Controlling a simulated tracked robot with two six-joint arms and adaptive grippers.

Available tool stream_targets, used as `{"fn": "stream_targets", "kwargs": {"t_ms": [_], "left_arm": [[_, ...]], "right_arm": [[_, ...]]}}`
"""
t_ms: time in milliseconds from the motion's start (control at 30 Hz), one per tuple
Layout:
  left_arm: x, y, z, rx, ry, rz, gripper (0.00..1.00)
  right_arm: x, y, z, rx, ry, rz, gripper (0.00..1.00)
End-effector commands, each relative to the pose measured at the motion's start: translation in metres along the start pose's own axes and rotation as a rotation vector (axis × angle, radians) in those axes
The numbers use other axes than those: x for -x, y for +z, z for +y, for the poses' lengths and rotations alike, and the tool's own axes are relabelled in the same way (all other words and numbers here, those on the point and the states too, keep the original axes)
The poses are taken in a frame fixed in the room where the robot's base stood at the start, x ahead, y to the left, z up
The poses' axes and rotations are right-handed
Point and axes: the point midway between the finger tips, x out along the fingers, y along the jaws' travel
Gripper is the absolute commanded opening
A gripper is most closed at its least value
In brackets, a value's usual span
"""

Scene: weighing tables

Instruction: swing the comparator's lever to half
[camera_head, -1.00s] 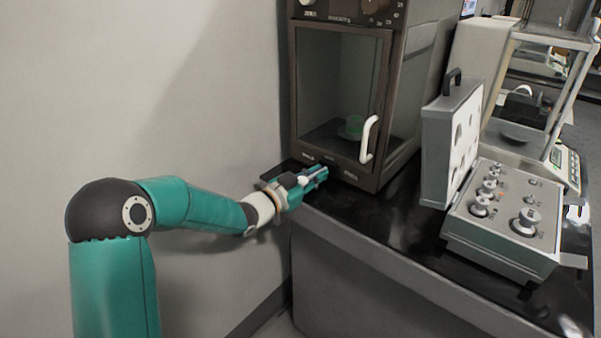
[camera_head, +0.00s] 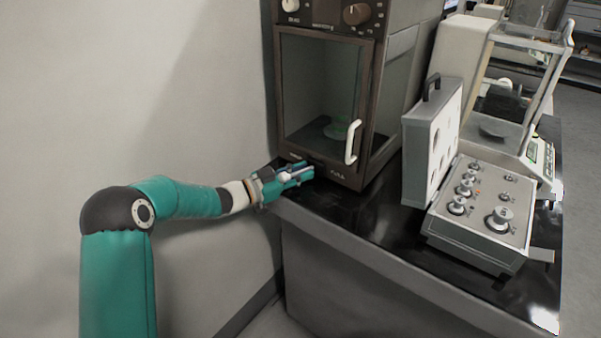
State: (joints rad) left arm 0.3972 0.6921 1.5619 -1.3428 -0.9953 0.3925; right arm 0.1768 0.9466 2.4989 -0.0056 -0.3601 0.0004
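The comparator (camera_head: 322,146) is a tall dark-brown cabinet with a glass door, a white door handle (camera_head: 352,142) and knobs above. Small pale markings run along its lower front; the right one seems to read FULL. My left gripper (camera_head: 304,173) is at the lower left front of the cabinet, its fingers pointing right along the front. A small pale part shows at the fingers, but I cannot tell whether it is the lever or part of the gripper. The lever is not clearly visible. I cannot tell the finger gap. My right gripper is out of view.
A grey weight case (camera_head: 475,236) with an upright lid (camera_head: 428,145) stands right of the comparator on the black tabletop (camera_head: 370,222). A glass-sided balance (camera_head: 543,165) stands behind it. A plain wall is on the left. The tabletop's front strip is clear.

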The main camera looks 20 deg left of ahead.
Motion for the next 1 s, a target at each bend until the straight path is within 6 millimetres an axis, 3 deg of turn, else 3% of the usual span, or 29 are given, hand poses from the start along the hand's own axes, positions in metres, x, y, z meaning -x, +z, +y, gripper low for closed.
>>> {"fn": "stream_targets", "kwargs": {"t_ms": [467,633,1000], "left_arm": [[0.006,0.001,-0.001,0.001,-0.002,-0.002,0.37],[0.029,0.001,-0.001,0.002,-0.004,-0.003,0.37],[0.100,0.002,-0.001,0.001,-0.003,-0.003,0.37]], "right_arm": [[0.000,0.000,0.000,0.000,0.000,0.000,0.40],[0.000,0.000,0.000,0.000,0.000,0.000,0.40],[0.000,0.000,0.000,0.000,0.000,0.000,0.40]]}}
